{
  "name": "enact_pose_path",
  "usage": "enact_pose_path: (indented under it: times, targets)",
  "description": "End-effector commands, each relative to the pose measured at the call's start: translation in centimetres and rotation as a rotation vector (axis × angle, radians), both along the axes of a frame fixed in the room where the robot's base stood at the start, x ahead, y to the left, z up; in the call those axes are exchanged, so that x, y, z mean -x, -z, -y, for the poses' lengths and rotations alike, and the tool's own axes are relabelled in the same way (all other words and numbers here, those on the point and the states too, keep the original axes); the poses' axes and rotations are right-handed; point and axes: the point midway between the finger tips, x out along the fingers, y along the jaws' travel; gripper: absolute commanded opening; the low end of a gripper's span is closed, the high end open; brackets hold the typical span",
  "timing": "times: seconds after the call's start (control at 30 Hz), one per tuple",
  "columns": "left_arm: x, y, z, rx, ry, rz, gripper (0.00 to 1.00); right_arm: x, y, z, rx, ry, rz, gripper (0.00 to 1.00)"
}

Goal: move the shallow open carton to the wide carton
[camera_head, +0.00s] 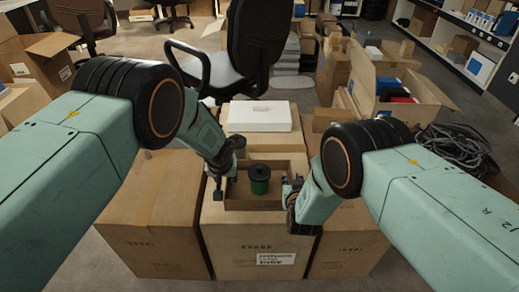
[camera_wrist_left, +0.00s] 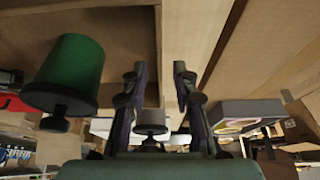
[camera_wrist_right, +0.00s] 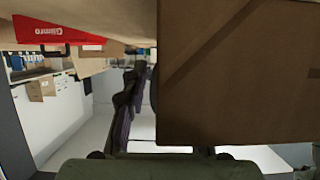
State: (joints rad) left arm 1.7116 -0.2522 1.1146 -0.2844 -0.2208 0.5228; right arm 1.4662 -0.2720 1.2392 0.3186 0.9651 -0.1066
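The shallow open carton (camera_head: 262,205) sits on top of the middle tall carton (camera_head: 245,240) in the head view, with a dark-green lidded can (camera_head: 259,180) inside. My left gripper (camera_head: 217,188) is at its left side; in the left wrist view its open fingers (camera_wrist_left: 160,95) stand on either side of a carton wall edge, and the green can (camera_wrist_left: 70,72) is beside them. My right gripper (camera_head: 291,187) is at the right side. In the right wrist view one finger (camera_wrist_right: 128,100) shows; cardboard (camera_wrist_right: 240,75) hides the other. I cannot tell which carton is the wide one.
Tall cartons stand left (camera_head: 150,210) and right (camera_head: 350,235) of the middle one. A white box (camera_head: 259,116) lies behind the shallow carton, with an office chair (camera_head: 255,50) beyond. An open carton (camera_head: 385,95) and coiled cables (camera_head: 455,150) are at right.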

Motion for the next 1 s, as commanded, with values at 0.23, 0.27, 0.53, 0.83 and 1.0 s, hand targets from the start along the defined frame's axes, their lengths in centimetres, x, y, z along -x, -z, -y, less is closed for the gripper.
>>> enact_pose_path:
  times: [0.23, 0.27, 0.53, 0.83, 1.0]
  targets:
    - [1.5, -3.7, 0.0, -0.002, 0.0, 0.002, 0.28, 0.0, 0.0, 0.0, 0.0, 0.0, 0.0, 0.28]
    - [1.6, -4.2, 0.0, -0.001, 0.0, 0.003, 0.28, 0.0, 0.0, 0.0, 0.0, 0.0, 0.0, 0.28]
    - [3.1, -7.6, 0.0, -0.001, 0.0, 0.0, 0.28, 0.0, 0.0, 0.0, 0.0, 0.0, 0.0, 0.28]
    - [3.7, -8.9, 0.0, -0.001, 0.001, 0.0, 0.28, 0.1, 0.0, 0.0, 0.0, 0.0, 0.0, 0.28]
    - [3.7, -8.9, 0.0, -0.001, 0.001, 0.0, 0.28, 1.0, -0.5, -0.1, 0.0, 0.0, -0.001, 0.28]
